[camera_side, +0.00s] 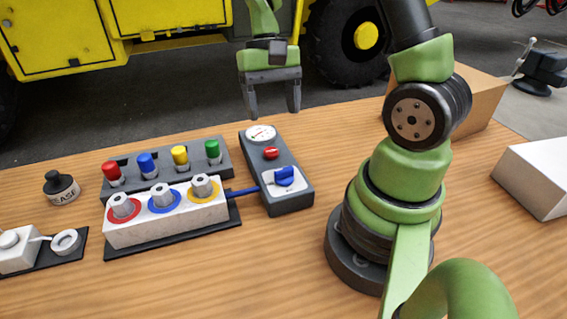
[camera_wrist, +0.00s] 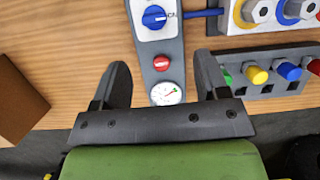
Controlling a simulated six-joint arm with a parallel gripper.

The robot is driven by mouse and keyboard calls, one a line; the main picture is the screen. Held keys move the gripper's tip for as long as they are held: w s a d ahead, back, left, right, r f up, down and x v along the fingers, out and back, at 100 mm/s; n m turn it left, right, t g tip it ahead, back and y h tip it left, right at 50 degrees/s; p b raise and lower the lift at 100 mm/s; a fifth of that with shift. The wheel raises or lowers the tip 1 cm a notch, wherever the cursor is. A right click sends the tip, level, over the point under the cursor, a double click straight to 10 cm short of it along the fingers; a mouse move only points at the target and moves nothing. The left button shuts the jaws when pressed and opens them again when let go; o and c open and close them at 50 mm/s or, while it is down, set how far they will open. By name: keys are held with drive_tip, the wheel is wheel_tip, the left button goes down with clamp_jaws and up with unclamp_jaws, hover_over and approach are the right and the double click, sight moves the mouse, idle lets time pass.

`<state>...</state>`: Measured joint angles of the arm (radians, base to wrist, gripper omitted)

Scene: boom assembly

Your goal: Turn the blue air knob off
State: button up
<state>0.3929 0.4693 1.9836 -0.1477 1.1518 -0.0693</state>
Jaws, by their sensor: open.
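The blue air knob (camera_side: 284,176) sits on a white plate at the near end of a grey control box (camera_side: 291,201). In the wrist view the blue knob (camera_wrist: 154,17) is at the top centre, with its pointer bar lying roughly level across the picture. The box also carries a red button (camera_side: 271,153) and a round white gauge (camera_side: 260,133). My gripper (camera_side: 271,111) hangs above the far end of the box, fingers apart and empty. In the wrist view its fingers (camera_wrist: 163,84) stand either side of the box, with the knob beyond the fingertips.
A white block with three ringed fittings (camera_side: 166,223) stands left of the box, joined by a blue hose (camera_side: 243,191). Behind it is a rack with coloured caps (camera_side: 180,156). A cardboard box (camera_side: 470,101) is at right.

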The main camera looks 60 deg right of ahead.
sight(284, 169)
drive_tip(key=shift+g, duration=0.4)
drive_tip(key=x, duration=0.7)
drive_tip(key=d+x, duration=0.1)
drive_tip(key=x, duration=0.3)
drive_tip(key=shift+a+f, duration=0.1)
drive_tip(key=shift+f, duration=0.4)
drive_tip(key=c, duration=0.9)
drive_tip(key=shift+w, duration=0.1)
